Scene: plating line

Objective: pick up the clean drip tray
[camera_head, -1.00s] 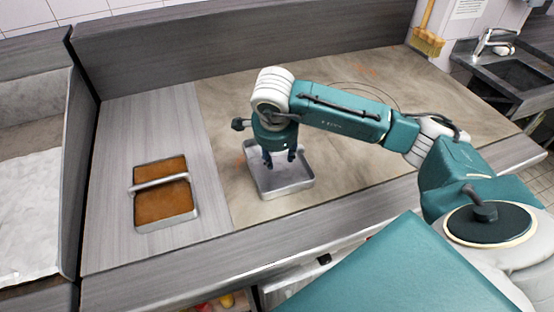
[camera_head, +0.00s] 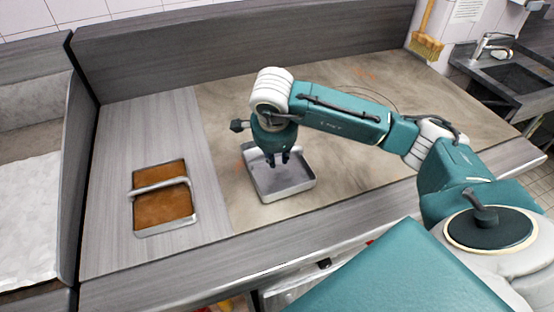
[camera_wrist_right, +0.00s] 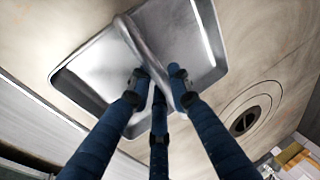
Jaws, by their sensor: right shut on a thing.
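The clean drip tray (camera_head: 290,193) is an empty, shallow silver metal pan on the beige stained worktop in the head view. In the right wrist view the tray (camera_wrist_right: 195,35) has a round bar handle (camera_wrist_right: 138,45) across it. My right gripper (camera_head: 279,161) is over the tray, pointing down, with its fingers shut on the handle. The tray looks level, and I cannot tell any gap under it. My left gripper is not in view.
A second tray (camera_head: 139,231) with brown contents and a bar handle lies on the grey wood-look counter (camera_head: 110,150) to the left. A raised back panel (camera_head: 230,45) runs behind. The worktop right of the clean tray is free apart from my arm.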

